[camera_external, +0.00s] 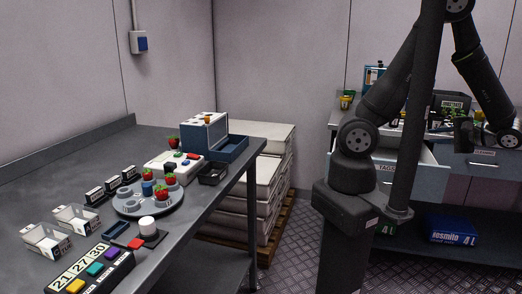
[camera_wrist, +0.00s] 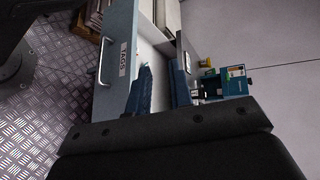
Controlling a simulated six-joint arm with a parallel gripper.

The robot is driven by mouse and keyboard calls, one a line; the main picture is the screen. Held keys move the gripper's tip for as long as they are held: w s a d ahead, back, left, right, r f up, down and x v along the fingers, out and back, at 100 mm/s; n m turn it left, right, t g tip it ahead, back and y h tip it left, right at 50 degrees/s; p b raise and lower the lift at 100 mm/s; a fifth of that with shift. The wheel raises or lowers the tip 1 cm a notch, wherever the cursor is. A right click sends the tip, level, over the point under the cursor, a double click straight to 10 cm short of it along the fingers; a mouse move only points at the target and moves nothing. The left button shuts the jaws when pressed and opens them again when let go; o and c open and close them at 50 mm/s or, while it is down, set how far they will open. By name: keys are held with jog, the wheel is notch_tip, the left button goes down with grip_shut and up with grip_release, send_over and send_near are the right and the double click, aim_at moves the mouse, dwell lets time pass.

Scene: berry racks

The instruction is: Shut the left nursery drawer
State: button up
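The left nursery drawer (camera_external: 418,175), labelled TAGS, stands pulled out of the bench on the right, its pale inside showing. My arm column hides part of it. In the wrist view the drawer front (camera_wrist: 121,35) with its bar handle runs along the upper left, turned sideways. My gripper (camera_wrist: 160,78) has two dark blue fingers apart with a gap between them, and nothing is visibly held. The fingers overlap the drawer in that view; I cannot tell whether they touch it. In the external view the wrist is at the far right, above the bench.
A right drawer (camera_external: 490,168) sits beside it. A blue box (camera_external: 452,231) lies on the lower shelf. A yellow-green pot (camera_external: 346,100) stands at the bench's left end. The left table (camera_external: 197,222) holds berries, a tray and boxes. Stacked sacks (camera_external: 262,190) stand behind it.

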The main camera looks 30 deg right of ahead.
notch_tip(320, 180, down, 22)
jog(key=s+a+m+t+h, duration=0.1)
jog(key=a+m+t+h, duration=0.1)
jog(key=h, duration=0.1)
jog(key=w, duration=0.5)
jog(key=w+f, duration=0.1)
jog(key=w, duration=0.4)
jog(key=w+f, duration=0.1)
jog(key=w, duration=0.4)
jog(key=shift+w+a, duration=0.15)
jog(key=shift+w, duration=0.25)
grip_shut()
